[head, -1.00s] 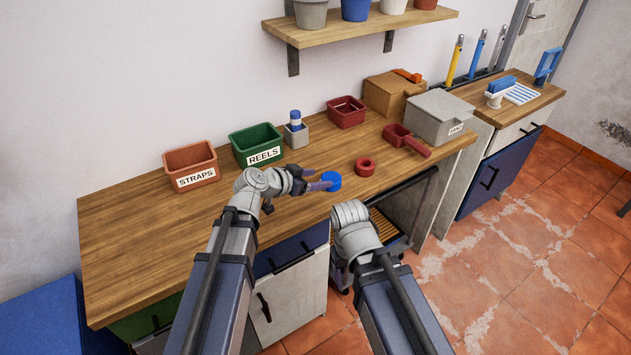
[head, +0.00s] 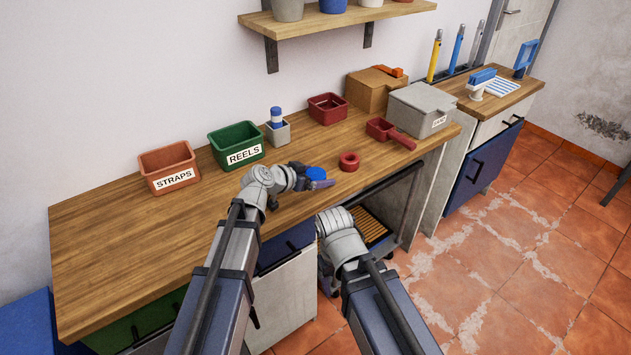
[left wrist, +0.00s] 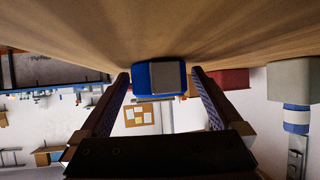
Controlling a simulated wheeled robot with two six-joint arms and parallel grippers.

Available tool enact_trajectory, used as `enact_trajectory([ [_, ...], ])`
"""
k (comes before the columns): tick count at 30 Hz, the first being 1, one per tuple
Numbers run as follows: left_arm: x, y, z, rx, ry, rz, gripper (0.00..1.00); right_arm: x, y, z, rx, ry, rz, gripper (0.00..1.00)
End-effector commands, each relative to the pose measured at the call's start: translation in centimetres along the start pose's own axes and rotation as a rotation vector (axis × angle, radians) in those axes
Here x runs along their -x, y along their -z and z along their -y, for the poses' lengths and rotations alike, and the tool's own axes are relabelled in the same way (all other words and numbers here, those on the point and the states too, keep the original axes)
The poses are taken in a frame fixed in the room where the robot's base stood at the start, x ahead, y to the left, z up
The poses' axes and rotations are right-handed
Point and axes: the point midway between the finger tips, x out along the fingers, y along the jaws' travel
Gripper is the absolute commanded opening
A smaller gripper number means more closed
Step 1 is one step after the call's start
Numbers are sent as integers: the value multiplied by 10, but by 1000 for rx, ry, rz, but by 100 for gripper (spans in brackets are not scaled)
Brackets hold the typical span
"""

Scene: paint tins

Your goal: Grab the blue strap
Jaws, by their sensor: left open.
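The blue strap (head: 316,174) is a small rounded blue roll on the wooden worktop, near its front edge. My left gripper (head: 313,180) is at it, with a finger in front of the roll's near side. In the left wrist view, the strap (left wrist: 143,79) shows a grey patch and lies between the tips of my open left gripper (left wrist: 160,82), with a small gap at each side.
A red roll (head: 349,161) lies just right of the strap. Behind stand the STRAPS bin (head: 169,167), the green REELS bin (head: 236,145) and a grey holder with a blue-and-white item (head: 277,126). A red scoop (head: 390,133) and grey box (head: 422,109) are farther right. The worktop's left is clear.

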Motion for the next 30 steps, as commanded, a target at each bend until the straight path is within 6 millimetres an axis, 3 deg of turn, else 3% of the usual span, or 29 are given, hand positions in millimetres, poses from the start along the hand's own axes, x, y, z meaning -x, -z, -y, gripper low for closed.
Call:
enact_trajectory([
  [3, 1, 0, 0, 0, 0, 0, 100, 1, 0, 0, 0, 0, 0, 71],
  [26, 1, 0, 0, 0, 0, 0, 15, 1, 0, 0, 0, 0, 0, 71],
  [30, 1, 0, 0, 0, 0, 0, 14, 1, 0, 0, 0, 0, 0, 71],
])
